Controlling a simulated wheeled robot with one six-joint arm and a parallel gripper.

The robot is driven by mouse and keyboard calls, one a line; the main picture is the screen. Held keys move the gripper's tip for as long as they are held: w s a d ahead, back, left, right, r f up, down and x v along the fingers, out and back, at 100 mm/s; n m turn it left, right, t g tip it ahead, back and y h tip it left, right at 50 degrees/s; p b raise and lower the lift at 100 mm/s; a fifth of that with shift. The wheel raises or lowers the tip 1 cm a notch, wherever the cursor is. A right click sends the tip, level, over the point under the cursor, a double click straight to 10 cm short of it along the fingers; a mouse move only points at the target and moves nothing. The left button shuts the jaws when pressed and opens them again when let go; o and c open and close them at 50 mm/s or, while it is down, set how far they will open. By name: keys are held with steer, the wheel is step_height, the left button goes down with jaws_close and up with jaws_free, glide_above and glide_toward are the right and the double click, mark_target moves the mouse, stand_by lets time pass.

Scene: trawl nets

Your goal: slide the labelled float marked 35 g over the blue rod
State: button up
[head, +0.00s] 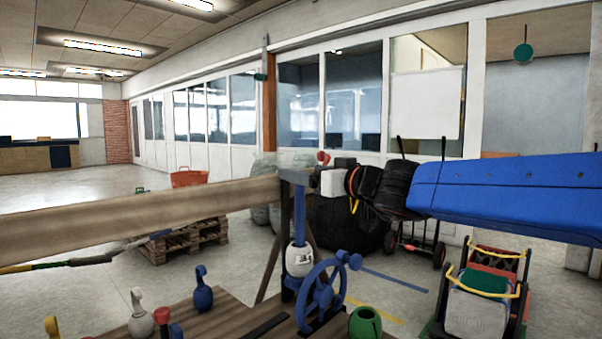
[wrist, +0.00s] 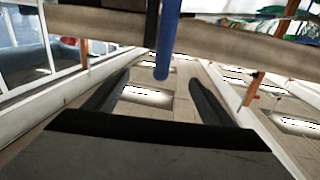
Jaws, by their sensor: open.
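The blue rod (head: 299,214) stands upright beside the dark post near the end of the wooden beam. A white labelled float (head: 299,261) sits low on it, and the rod shows above the float's top, so the float appears to be around it. The label's print is too small to read surely. In the wrist view my gripper (wrist: 158,92) is open and empty. The rod (wrist: 168,38) comes in from the top edge, and its end shows between the fingers in the picture. No float shows in the wrist view.
A blue handwheel (head: 320,296) stands just right of the float. Several other floats, among them a blue one (head: 202,297), stand on the wooden table at front left. A green ring (head: 365,323) is at front right. The long wooden beam (head: 140,213) crosses at left.

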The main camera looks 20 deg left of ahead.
steer(key=v, duration=1.4)
steer(key=shift+s+d, duration=0.2)
steer(key=shift+d, duration=0.05)
steer(key=s+d+f+m+g+h, duration=0.1)
steer(key=s+d+f+m+h, duration=0.3)
steer(key=s+d+f, duration=0.3)
steer(key=s+d+f+m+g+h, duration=0.2)
steer(key=s+d+f+m+h, duration=0.2)
steer(key=d+f, duration=1.4)
steer(key=s+d+f+m+g+h, duration=0.1)
steer(key=s+d+f+m+h, duration=0.2)
steer(key=s+d+f+h, duration=0.4)
steer(key=s+d+f, duration=0.2)
steer(key=d+f, duration=0.4)
steer(key=d, duration=0.2)
steer(key=shift+s+m, duration=0.35)
steer(key=shift+m, duration=0.05)
steer(key=shift+d+f, duration=0.15)
